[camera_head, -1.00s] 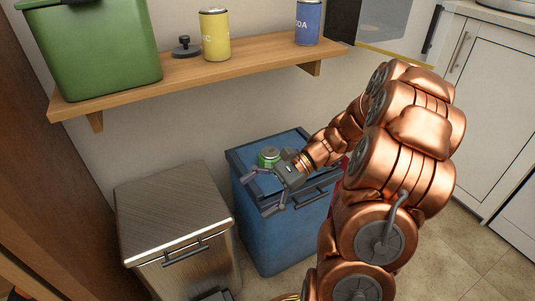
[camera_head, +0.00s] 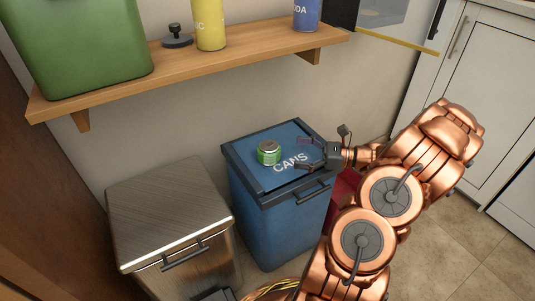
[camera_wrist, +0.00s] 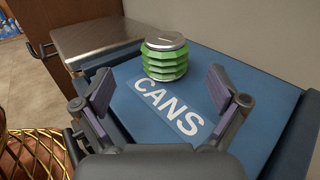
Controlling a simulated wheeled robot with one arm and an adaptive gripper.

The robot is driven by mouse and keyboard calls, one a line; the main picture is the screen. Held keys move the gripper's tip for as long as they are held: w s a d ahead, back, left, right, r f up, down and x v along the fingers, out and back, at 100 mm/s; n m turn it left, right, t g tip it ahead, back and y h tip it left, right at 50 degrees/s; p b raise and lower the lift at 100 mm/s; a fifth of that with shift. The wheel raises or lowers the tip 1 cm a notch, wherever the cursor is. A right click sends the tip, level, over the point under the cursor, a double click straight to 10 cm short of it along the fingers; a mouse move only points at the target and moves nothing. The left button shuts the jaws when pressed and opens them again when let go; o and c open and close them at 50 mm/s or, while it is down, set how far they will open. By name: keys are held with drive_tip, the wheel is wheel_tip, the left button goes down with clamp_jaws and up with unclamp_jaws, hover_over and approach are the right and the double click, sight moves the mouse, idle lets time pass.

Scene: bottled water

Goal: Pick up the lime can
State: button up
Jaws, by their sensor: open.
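The lime can (camera_head: 270,153) is a short green can with a silver top and ridged sides. It stands upright on the lid of the blue bin (camera_head: 258,220) marked CANS. In the wrist view the lime can (camera_wrist: 165,58) is ahead of my gripper, beyond the fingertips and roughly between their lines. My gripper (camera_head: 322,152) is to the right of the can, low over the lid, open and empty. In the wrist view both fingers of my gripper (camera_wrist: 168,96) are spread apart, with a gap between them and the can.
A steel bin (camera_head: 170,215) stands left of the blue bin. A wooden shelf (camera_head: 200,68) above holds a green container (camera_head: 80,45), a yellow canister (camera_head: 210,25), a blue canister (camera_head: 307,14) and a dark knobbed object (camera_head: 177,38). White cabinets (camera_head: 470,90) stand at right.

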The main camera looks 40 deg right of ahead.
sight(269, 145)
drive_tip(key=b+x, duration=0.1)
drive_tip(key=x, duration=0.2)
drive_tip(key=shift+w+a+f, duration=0.1)
drive_tip(key=shift+w+a, duration=0.2)
drive_tip(key=b+x, duration=0.2)
drive_tip(key=x, duration=0.2)
drive_tip(key=shift+w+f+b, duration=0.3)
drive_tip(key=shift+w+b, duration=0.1)
drive_tip(key=shift+w+a+r, duration=0.1)
drive_tip(key=shift+w+a, duration=0.15)
drive_tip(key=shift+w, duration=0.1)
drive_tip(key=shift+c, duration=0.3)
drive_tip(key=c, duration=1)
drive_tip(key=shift+r, duration=0.15)
